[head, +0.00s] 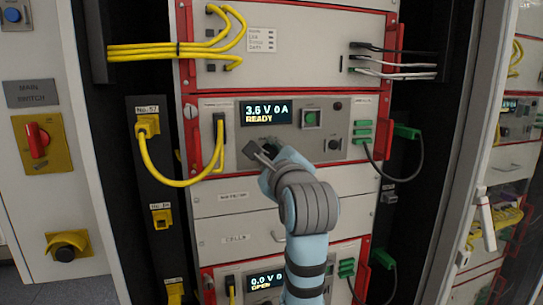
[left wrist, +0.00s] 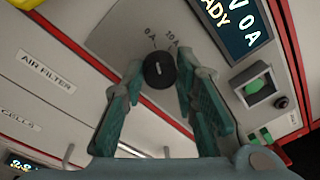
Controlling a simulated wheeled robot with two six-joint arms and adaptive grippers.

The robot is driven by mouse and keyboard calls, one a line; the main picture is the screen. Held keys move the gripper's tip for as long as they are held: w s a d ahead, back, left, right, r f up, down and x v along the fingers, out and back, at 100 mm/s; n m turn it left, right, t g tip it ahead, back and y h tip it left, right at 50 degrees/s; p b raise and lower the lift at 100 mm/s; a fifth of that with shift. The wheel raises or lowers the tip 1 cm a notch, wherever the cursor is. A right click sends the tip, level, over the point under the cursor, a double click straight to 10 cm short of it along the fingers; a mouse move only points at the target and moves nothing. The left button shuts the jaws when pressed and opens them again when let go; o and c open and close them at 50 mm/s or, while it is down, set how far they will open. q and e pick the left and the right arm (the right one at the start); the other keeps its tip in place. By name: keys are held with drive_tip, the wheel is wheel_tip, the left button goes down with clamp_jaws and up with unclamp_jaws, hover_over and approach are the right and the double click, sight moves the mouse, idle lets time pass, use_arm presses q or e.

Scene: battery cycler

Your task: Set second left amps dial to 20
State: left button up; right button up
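The upper cycler unit (head: 300,150) has a display (head: 266,112) reading 3.6 V 0 A READY. The amps dial (left wrist: 160,70) is a round black knob with a short white mark. The mark lies nearer the 0 A side. My left gripper (head: 259,150) is at the panel below the display and hides the dial in the head view. In the left wrist view its two fingers stand on either side of the dial, with small gaps. My right gripper is out of view.
Yellow cables (head: 185,181) hang at the left, and green plugs (head: 405,132) with a dark cable at the right. A lower unit's display (head: 266,280) reads 0.0 V.

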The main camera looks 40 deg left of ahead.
use_arm(q)
drive_tip(key=shift+m, duration=0.3)
clamp_jaws()
drive_tip(key=m+p, duration=0.2)
drive_tip(key=m, duration=0.1)
drive_tip(key=shift+r+p, duration=0.25)
drive_tip(key=shift+p, duration=0.1)
drive_tip(key=m+p, duration=0.3)
drive_tip(key=m, duration=0.1)
drive_tip(key=shift+w+r+m+g, duration=0.1)
drive_tip(key=shift+m+g, duration=0.2)
drive_tip(key=shift+m, duration=0.1)
drive_tip(key=m+p, duration=0.4)
drive_tip(key=shift+m+g+p, duration=0.3)
drive_tip(key=shift+d+m+p, duration=0.1)
drive_tip(key=shift+m+p, duration=0.75)
drive_tip(key=shift+m, duration=0.15)
drive_tip(key=o, duration=1.1)
unclamp_jaws()
drive_tip(key=shift+w+f, duration=0.15)
drive_tip(key=shift+f, duration=0.1)
